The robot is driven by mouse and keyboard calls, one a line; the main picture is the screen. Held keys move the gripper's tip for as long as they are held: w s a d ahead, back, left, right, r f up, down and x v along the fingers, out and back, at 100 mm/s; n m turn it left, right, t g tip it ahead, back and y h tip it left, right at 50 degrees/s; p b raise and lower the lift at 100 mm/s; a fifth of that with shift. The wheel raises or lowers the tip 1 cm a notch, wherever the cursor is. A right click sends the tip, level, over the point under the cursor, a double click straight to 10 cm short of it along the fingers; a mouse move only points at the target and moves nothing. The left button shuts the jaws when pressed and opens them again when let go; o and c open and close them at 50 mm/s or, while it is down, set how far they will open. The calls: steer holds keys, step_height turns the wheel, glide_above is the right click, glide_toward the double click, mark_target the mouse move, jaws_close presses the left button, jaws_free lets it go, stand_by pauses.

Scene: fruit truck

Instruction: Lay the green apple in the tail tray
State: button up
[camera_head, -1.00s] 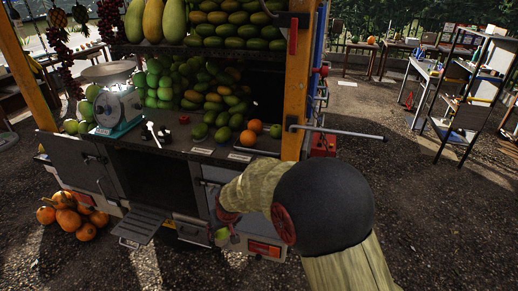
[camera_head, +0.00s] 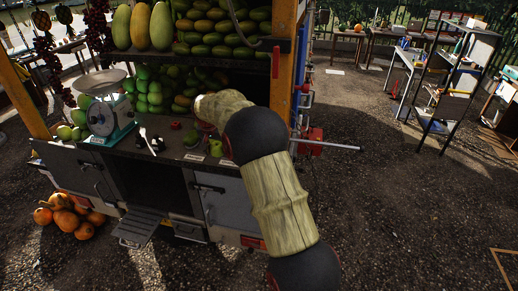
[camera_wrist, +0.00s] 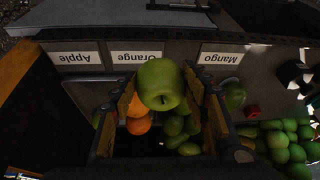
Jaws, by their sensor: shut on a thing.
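The green apple (camera_wrist: 160,84) is between my gripper's fingers (camera_wrist: 160,104) in the wrist view, its stem dimple showing. In the head view my gripper (camera_head: 214,140) is above the right part of the truck's dark counter (camera_head: 122,146), the green apple (camera_head: 216,149) just showing below my arm. My gripper is shut on the apple. In the wrist view the counter's front edge carries upside-down Apple (camera_wrist: 75,57), Orange (camera_wrist: 136,57) and Mango (camera_wrist: 222,58) labels. The apple appears near the Orange label, over oranges (camera_wrist: 138,124). Whether it touches anything below, I cannot tell.
Mangoes (camera_wrist: 182,128) lie beside the oranges. A scale (camera_head: 106,118) stands at the counter's left, with dark-handled tools (camera_head: 150,143) and a red item (camera_head: 176,125) nearby. A yellow post (camera_head: 284,80) rises at the right. Pumpkins (camera_head: 66,214) lie on the ground.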

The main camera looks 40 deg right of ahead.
steer(key=w+d+r+m+p, duration=0.3)
steer(key=d+r, duration=0.3)
steer(key=d, duration=0.1)
steer(key=shift+g+h, duration=0.5)
steer(key=s+d+f, duration=0.1)
steer(key=d+f, duration=0.1)
steer(key=d, duration=0.2)
steer(key=s+d+f+p, duration=0.1)
steer(key=d+f, duration=0.2)
steer(key=s+d+f, duration=0.2)
steer(key=d+f, duration=0.1)
steer(key=d, duration=0.1)
steer(key=shift+d+p, duration=0.3)
steer(key=shift+s+d+f, duration=0.3)
steer(key=shift+d+f, duration=0.2)
steer(key=shift+f, duration=0.1)
steer(key=f, duration=0.1)
steer(key=f+p, duration=0.1)
steer(key=f, duration=0.1)
steer(key=shift+s+d, duration=0.1)
steer(key=shift+d, duration=0.2)
steer(key=shift+f, duration=0.3)
steer(key=shift+f+b, duration=0.3)
steer(key=shift+b, duration=0.05)
steer(key=o, duration=1)
